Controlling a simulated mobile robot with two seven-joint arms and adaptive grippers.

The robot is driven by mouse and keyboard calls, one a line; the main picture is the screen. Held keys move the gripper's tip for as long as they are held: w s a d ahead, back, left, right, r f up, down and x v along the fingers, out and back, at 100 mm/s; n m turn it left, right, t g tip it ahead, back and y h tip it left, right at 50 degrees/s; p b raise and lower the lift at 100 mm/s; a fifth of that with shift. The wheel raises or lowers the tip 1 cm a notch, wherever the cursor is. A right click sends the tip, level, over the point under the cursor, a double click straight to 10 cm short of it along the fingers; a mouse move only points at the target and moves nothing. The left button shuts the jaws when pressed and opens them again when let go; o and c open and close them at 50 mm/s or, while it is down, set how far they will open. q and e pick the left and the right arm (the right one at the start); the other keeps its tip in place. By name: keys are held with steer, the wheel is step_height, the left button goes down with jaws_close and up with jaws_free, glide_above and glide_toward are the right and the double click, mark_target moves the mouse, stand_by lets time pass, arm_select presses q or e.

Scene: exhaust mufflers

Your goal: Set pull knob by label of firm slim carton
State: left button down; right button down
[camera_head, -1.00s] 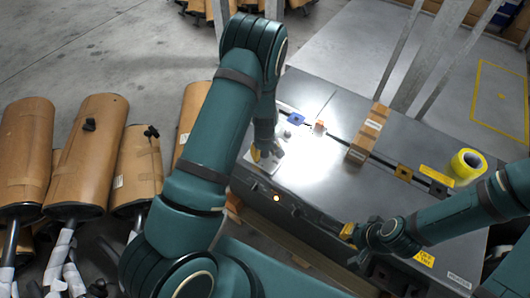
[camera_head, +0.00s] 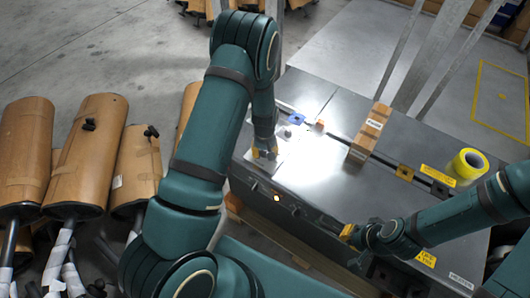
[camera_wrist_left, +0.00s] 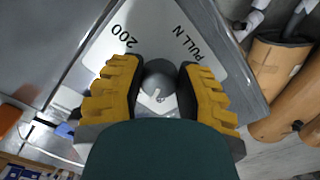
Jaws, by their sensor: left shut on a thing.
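The pull knob (camera_wrist_left: 160,80) is a grey ball on a light plate (camera_wrist_left: 108,58) printed "200" and "PULL N" in the left wrist view. My left gripper (camera_wrist_left: 158,92) has its yellow fingers shut on the knob, one on each side. In the head view my left gripper (camera_head: 264,152) is at the table's left end and hides the knob. A slim brown carton (camera_head: 370,132) with pale labels lies on the table; its label text is too small to read. My right gripper (camera_head: 348,232) is at the table's front edge, its opening unclear.
The grey table (camera_head: 330,165) carries a yellow tape roll (camera_head: 466,166), a small orange block (camera_head: 319,126) and a blue piece (camera_head: 296,119). Brown mufflers (camera_head: 88,150) stand at the left. Metal posts (camera_head: 425,60) rise behind the carton.

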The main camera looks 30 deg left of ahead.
mark_target(264, 152)
arm_select(q)
steer(key=m+b, duration=0.1)
steer(key=m, duration=0.3)
steer(key=shift+s+f+m, duration=0.1)
steer(key=shift+s+m, duration=0.05)
steer(key=shift+m, duration=0.25)
stand_by(0.4)
steer(key=c, duration=0.6)
jaws_free()
steer(key=shift+o, duration=0.2)
steer(key=shift+r, duration=0.2)
steer(key=shift+r, duration=0.35)
step_height(264, 152, up, 11)
